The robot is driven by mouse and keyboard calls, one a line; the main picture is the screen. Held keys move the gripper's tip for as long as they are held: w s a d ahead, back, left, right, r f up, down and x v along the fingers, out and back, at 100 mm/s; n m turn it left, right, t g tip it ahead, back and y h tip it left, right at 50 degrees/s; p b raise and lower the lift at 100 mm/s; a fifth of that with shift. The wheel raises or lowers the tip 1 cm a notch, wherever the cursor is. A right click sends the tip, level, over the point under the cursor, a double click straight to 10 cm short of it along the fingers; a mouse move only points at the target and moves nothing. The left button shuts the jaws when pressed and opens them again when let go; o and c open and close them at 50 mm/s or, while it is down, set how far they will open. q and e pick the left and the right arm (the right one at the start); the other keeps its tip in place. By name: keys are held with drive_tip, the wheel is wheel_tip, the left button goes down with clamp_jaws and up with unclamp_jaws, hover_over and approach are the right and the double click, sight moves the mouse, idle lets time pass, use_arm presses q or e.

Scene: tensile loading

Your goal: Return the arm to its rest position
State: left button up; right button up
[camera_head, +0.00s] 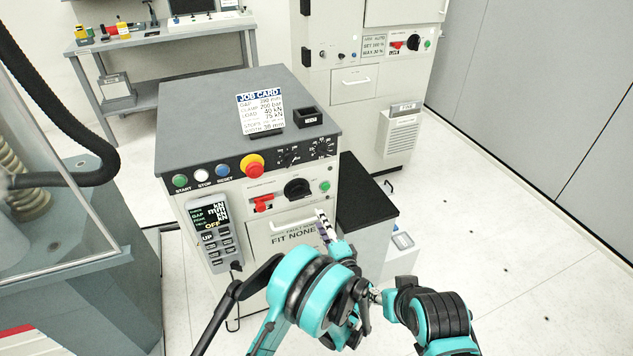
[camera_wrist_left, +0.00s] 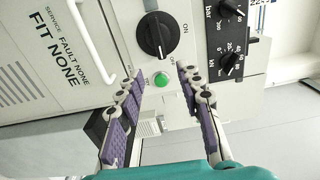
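My left arm (camera_head: 310,290) comes up from the bottom of the head view. Its gripper (camera_head: 326,226) is in front of the right part of the cabinet's front panel. In the left wrist view its two purple-padded fingers (camera_wrist_left: 158,115) are wide apart, with nothing between them. Past the fingertips are a black rotary knob (camera_wrist_left: 156,35) and a green button (camera_wrist_left: 162,79). The knob (camera_head: 297,188) and green button (camera_head: 324,186) also show in the head view. Teal parts of an arm (camera_head: 435,315) show at the lower right; my right gripper cannot be made out.
The grey-topped control cabinet (camera_head: 200,110) bears a job card (camera_head: 260,110) and a small black box (camera_head: 309,117). A pendant (camera_head: 212,230) hangs at its left front. A black-topped side unit (camera_head: 368,205) stands close right of the gripper. Open floor (camera_head: 510,240) lies farther right.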

use_arm(q)
drive_tip(key=s+a+r+n+g, duration=0.3)
drive_tip(key=a+r, duration=0.2)
drive_tip(key=a, duration=0.4)
drive_tip(key=s+a+r+n+g, duration=0.3)
drive_tip(key=a+r+n+g, duration=0.15)
drive_tip(key=a, duration=0.45)
drive_tip(key=s+a+n+g+h, duration=0.1)
drive_tip(key=s+a+n+h, duration=0.1)
drive_tip(key=s, duration=0.9)
drive_tip(key=s+a+n+g+h, duration=0.1)
drive_tip(key=s+a+n+h, duration=0.2)
drive_tip(key=s, duration=0.8)
drive_tip(key=shift+s+a+r+n+h, duration=0.25)
drive_tip(key=shift+s+a+n+h, duration=0.1)
drive_tip(key=shift+n, duration=0.7)
drive_tip(key=shift+g, duration=0.25)
